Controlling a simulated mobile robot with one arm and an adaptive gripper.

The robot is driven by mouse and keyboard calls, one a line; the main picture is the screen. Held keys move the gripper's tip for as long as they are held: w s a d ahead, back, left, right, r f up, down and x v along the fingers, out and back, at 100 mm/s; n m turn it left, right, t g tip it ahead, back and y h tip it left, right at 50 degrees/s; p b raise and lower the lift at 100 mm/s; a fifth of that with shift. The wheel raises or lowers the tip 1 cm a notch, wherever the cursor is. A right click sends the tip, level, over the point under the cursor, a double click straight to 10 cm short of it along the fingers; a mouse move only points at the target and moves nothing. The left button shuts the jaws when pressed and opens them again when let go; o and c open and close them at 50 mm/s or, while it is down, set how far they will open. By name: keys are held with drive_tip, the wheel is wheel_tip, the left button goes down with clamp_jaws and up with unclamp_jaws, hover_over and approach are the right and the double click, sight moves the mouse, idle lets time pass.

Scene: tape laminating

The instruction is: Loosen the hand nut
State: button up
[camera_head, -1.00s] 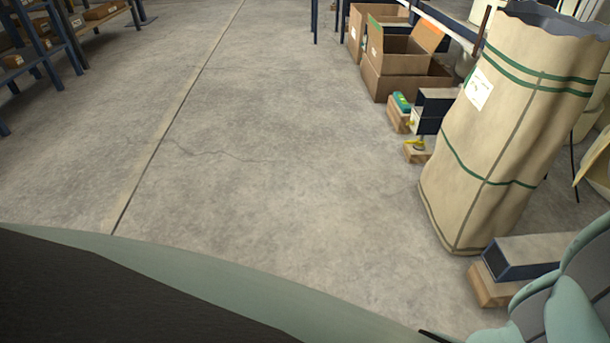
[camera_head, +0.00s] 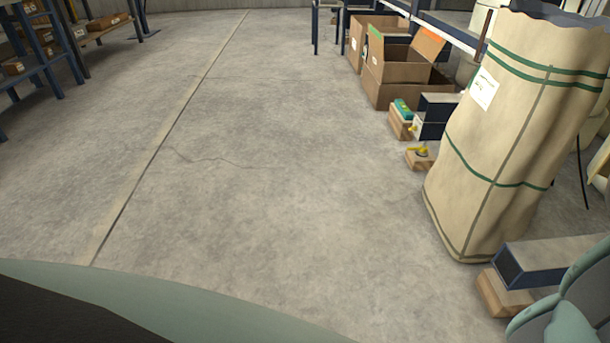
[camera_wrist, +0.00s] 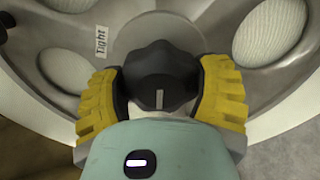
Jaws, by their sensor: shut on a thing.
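The hand nut (camera_wrist: 158,72) is a dark, lobed knob with a pale mark on its face, in the middle of the wrist view. It sits at the centre of a light grey wheel-like disc (camera_wrist: 215,25) with large oval openings. A label reading "Tight" (camera_wrist: 102,40) is on the disc, up and left of the nut. My gripper (camera_wrist: 162,95) has yellow ribbed fingers, one on each side of the nut, and is shut on it. The fingers hide the nut's sides. The head view does not show the nut or the gripper.
In the head view, a tall beige sack (camera_head: 505,140) stands at right, with a boxy dark-ended item (camera_head: 540,262) on a wooden block in front. Open cardboard boxes (camera_head: 400,75) stand behind. Shelving (camera_head: 40,55) is at far left. The middle floor (camera_head: 270,150) is clear.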

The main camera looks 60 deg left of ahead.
drive_tip(key=shift+n+b, duration=0.35)
drive_tip(key=shift+n, duration=0.85)
drive_tip(key=shift+r, duration=0.1)
drive_tip(key=o, duration=1.2)
drive_tip(key=shift+d, duration=0.1)
drive_tip(key=shift+s, duration=0.1)
drive_tip(key=shift+v, duration=5.95)
